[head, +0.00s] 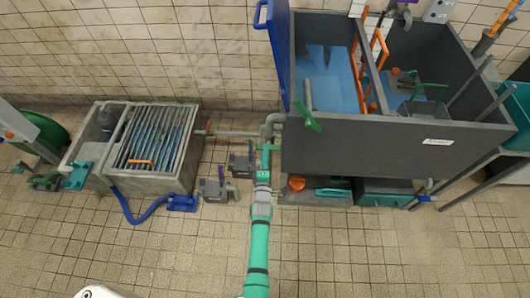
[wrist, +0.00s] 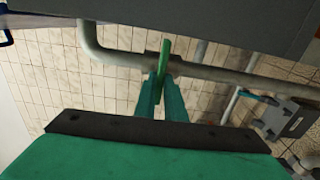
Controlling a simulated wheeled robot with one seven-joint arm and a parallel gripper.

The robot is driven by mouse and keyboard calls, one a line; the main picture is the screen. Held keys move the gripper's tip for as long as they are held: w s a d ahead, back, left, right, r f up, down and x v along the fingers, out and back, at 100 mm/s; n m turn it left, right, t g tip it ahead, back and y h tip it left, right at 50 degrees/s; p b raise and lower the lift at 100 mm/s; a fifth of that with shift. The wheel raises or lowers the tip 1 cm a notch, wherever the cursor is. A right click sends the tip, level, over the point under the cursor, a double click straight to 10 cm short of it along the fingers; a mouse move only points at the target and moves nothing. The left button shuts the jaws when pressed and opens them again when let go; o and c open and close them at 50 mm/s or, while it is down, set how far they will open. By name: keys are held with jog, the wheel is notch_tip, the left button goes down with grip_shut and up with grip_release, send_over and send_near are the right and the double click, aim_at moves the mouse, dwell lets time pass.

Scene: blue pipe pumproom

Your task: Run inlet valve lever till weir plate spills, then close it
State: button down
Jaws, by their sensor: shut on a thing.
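My gripper (head: 265,152) is at the front left corner of the grey tank, by the pipe (head: 272,124) that bends there. In the wrist view my gripper (wrist: 161,84) has its two teal fingers shut on a green lever (wrist: 164,55), the inlet valve lever, which stands across a grey pipe (wrist: 205,73). In the head view my gripper mostly hides it. The grey tank (head: 400,135) has blue water (head: 325,75) in its left compartment. A grey divider (head: 371,75), perhaps the weir plate, separates it from the right compartment, where blue also shows. I cannot tell whether water spills over.
Another green lever (head: 308,116) sticks out at the tank's front wall. A grated concrete basin (head: 150,182) stands left, with a blue hose (head: 140,216). Grey boxes (head: 214,190) and an orange item (head: 296,183) lie near my arm. The front floor is clear.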

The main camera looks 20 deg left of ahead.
jog(key=shift+s+a+f, duration=0.1)
jog(key=shift+s+f, duration=0.05)
jog(key=c, duration=1.9)
grip_release()
jog(key=shift+c, duration=0.2)
jog(key=shift+o, duration=0.5)
jog(key=shift+w, duration=0.3)
jog(key=v, duration=1)
jog(key=shift+s, duration=0.4)
